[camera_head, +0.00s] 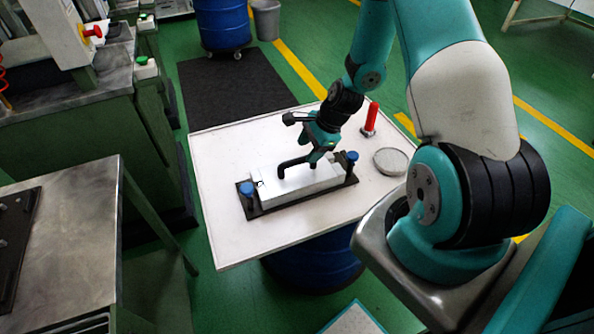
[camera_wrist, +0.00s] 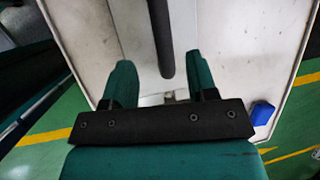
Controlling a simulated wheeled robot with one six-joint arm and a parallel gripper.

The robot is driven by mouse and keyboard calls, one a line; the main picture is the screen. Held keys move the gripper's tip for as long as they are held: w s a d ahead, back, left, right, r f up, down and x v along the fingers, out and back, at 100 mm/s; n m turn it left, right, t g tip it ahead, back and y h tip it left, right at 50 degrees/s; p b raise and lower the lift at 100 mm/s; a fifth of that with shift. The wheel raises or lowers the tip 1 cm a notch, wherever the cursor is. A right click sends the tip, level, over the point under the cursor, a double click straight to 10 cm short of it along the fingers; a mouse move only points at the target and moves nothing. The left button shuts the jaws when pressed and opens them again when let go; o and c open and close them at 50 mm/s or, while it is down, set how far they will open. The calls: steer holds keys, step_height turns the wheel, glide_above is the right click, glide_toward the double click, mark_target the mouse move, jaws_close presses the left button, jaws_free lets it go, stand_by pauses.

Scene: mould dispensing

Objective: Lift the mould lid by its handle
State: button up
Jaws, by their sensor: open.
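The mould is a silver-grey block whose lid (camera_head: 295,181) lies on a black base plate (camera_head: 262,211) with a blue knob at each end. A black handle (camera_head: 290,164) stands up from the lid. My gripper (camera_head: 317,157) is over the lid at the right part of the handle, pointing down. In the wrist view my gripper (camera_wrist: 158,82) is open, with teal fingers apart. The dark handle bar (camera_wrist: 161,40) runs from the top edge to between them, with a gap on both sides. Whether the fingers are at the handle's height is unclear.
The mould stands on a white table (camera_head: 225,235). A red bottle (camera_head: 371,117) and a round dish (camera_head: 390,161) stand right of my gripper. One blue knob (camera_wrist: 262,112) shows in the wrist view. The table's front and left are clear.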

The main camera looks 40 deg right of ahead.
mark_target(299, 159)
steer(key=shift+w+p+x, duration=0.15)
steer(key=shift+p+x, duration=0.4)
steer(key=shift+x, duration=1.2)
steer(key=shift+w+p+x, duration=0.1)
steer(key=shift+p+x, duration=0.4)
steer(key=shift+x, duration=1.25)
steer(key=shift+a+r, duration=0.1)
steer(key=shift+r, duration=0.05)
steer(key=shift+c, duration=0.5)
steer(key=shift+r, duration=0.1)
jaws_close()
